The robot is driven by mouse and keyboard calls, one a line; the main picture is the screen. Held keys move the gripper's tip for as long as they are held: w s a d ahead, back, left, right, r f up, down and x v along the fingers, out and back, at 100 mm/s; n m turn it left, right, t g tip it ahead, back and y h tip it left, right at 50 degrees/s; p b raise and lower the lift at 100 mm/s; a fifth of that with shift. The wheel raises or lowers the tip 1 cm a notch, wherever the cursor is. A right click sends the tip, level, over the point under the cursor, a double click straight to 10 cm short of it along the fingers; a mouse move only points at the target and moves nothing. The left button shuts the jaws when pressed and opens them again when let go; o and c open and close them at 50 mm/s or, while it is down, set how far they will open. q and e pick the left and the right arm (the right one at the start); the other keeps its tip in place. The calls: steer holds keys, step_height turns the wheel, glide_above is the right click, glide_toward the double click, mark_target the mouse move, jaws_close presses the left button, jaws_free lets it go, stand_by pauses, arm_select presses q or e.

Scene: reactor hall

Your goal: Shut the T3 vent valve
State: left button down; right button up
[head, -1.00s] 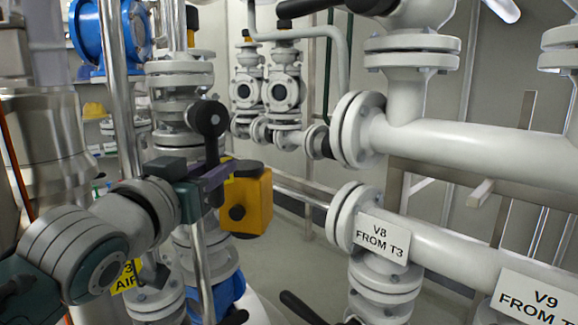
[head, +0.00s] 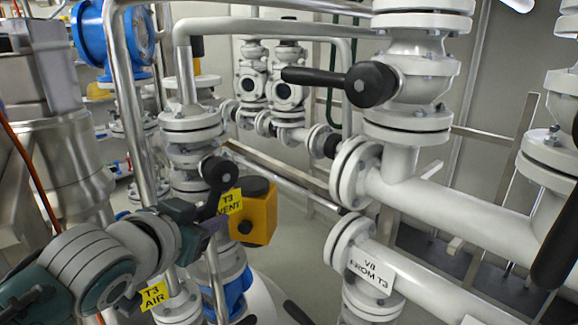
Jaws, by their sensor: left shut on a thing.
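The T3 vent valve sits in a vertical white pipe stack left of centre. Its black lever (head: 211,198) hangs down and slightly left from a round black hub (head: 217,172), roughly along the pipe. A yellow tag (head: 230,203) beside it reads T3 VENT. My left gripper (head: 208,222) comes in from the lower left and is shut on the lower end of this lever; its fingers partly hide the lever's tip. My right gripper is not in view.
A yellow box (head: 262,215) stands close right of the lever. A T3 AIR tag (head: 153,295) shows below my left wrist. A steel pipe (head: 138,110) rises left of the valve. The V8 pipe (head: 430,272) and another black lever (head: 325,78) are to the right.

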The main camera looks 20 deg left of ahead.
arm_select(q)
steer(key=s+r+m+g+p, duration=0.1)
steer(key=g+p, duration=0.1)
steer(key=p, duration=0.2)
steer(key=a+r+m+g+y+p, duration=0.1)
steer(key=r+g+p, duration=0.1)
steer(key=p, duration=0.1)
steer(key=s+r+g+y+p, duration=0.1)
steer(key=g+p, duration=0.1)
steer(key=p, duration=0.2)
steer(key=shift+s+a+r+m+p, duration=0.2)
steer(key=shift+s+a+m+p, duration=0.1)
steer(key=shift+m, duration=0.1)
steer(key=shift+s+a+r+m+g+y+p, duration=0.15)
steer(key=shift+r+m+g+y+p, duration=0.2)
steer(key=shift+g, duration=0.3)
steer(key=shift+s+r+m+g+y+p, duration=0.1)
steer(key=shift+r+g+y, duration=0.35)
steer(key=shift+g, duration=0.25)
steer(key=shift+s+a+r+m+g+y+p, duration=0.15)
steer(key=shift+r+m+g+y, duration=0.2)
steer(key=shift+g, duration=0.3)
steer(key=c, duration=0.9)
jaws_free()
steer(key=shift+c, duration=0.2)
